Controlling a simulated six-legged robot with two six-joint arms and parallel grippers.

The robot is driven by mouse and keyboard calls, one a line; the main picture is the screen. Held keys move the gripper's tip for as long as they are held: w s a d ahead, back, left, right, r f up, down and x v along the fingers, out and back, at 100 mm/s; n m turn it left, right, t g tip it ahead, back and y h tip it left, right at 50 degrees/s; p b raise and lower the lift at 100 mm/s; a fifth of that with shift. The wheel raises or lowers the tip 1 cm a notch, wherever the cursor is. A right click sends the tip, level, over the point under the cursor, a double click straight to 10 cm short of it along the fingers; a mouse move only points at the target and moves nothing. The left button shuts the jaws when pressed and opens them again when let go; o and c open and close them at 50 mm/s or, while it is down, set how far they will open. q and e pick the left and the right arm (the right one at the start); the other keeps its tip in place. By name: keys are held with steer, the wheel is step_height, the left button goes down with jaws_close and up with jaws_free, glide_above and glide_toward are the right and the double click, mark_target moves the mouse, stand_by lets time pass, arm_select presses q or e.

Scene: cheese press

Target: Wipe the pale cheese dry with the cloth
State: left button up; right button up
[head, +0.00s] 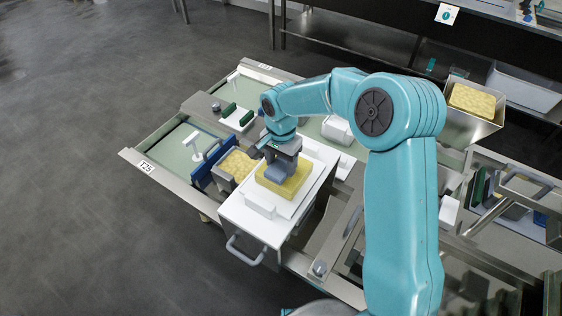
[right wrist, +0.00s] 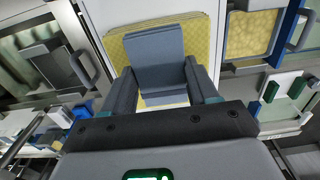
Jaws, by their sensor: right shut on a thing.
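A pale yellow cheese block (head: 292,189) lies on a white surface in the middle of the head view. It also shows in the right wrist view (right wrist: 198,30), partly covered. My right gripper (head: 281,162) is directly above this cheese, pointing down. It is shut on a folded blue-grey cloth (right wrist: 157,45), which lies over the cheese's middle and seems to touch it. In the head view the gripper hides part of the cheese. My left gripper is not in view.
Another yellow cheese (head: 237,165) stands left, beside a blue panel (head: 206,164). A third cheese (head: 472,100) sits on a metal tray at the right. A white block (head: 260,203) lies in front of the pale cheese. Metal-framed green worktops (head: 176,155) surround the white unit.

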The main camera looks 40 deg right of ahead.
steer(key=shift+f+b, duration=0.35)
steer(key=shift+f, duration=0.05)
steer(key=shift+d, duration=0.1)
